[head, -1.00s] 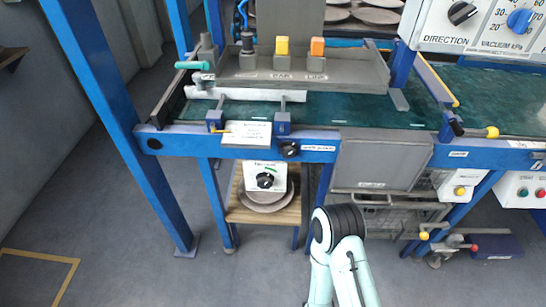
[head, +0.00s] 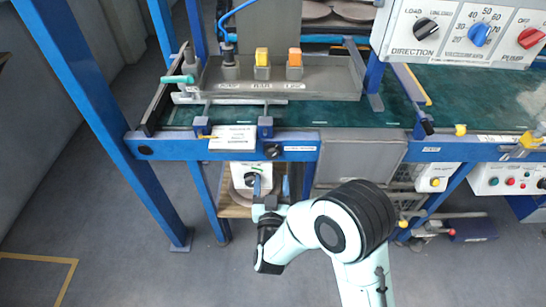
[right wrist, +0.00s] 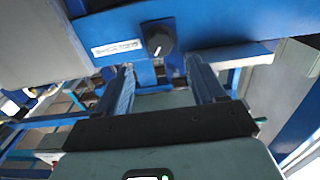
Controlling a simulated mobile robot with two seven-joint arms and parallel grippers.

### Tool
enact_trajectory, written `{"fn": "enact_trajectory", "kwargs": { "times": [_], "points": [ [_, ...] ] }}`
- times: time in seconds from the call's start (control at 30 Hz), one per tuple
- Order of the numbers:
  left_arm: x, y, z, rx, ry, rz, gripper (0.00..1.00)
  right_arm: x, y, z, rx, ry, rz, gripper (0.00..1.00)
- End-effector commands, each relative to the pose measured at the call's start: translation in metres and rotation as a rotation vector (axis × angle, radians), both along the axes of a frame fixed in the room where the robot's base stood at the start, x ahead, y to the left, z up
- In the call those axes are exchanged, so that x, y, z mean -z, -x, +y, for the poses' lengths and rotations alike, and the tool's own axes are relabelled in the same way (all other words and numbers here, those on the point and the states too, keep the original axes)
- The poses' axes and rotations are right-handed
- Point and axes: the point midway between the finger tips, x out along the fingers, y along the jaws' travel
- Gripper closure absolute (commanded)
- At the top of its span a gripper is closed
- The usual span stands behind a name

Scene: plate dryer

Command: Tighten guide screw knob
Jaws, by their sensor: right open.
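A black round knob (head: 272,151) sits on the front of the blue beam, left of a small white label, and I take it as the guide screw knob. In the right wrist view the knob (right wrist: 158,41) shows a white pointer line, with the label beside it on the left. My right gripper (head: 256,186) is below the beam, in front of a white dial box (head: 238,172). In the right wrist view its two blue fingers (right wrist: 160,70) are apart and empty, with the knob beyond the gap between their tips, not between them. My left gripper is not in view.
A white plate (head: 232,137) on brackets is left of the knob. A grey panel (head: 360,160) hangs from the beam at right. A blue upright post (head: 90,110) stands at left. A control panel (head: 470,30) is at upper right. Open floor (head: 120,265) lies at lower left.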

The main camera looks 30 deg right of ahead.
Motion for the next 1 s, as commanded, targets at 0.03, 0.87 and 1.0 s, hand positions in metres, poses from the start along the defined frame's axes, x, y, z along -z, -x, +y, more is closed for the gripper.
{"fn": "enact_trajectory", "kwargs": {
  "times": [0.03, 0.87, 1.0],
  "points": [
    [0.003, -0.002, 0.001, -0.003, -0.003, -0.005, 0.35, 0.001, -0.010, -0.008, 0.005, 0.002, -0.003, 0.31],
    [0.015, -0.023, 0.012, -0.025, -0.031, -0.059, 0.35, 0.001, -0.082, -0.051, -0.001, 0.000, 0.002, 0.31],
    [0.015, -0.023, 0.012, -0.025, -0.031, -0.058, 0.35, 0.001, -0.082, -0.050, -0.001, 0.000, 0.002, 0.67]
  ]
}}
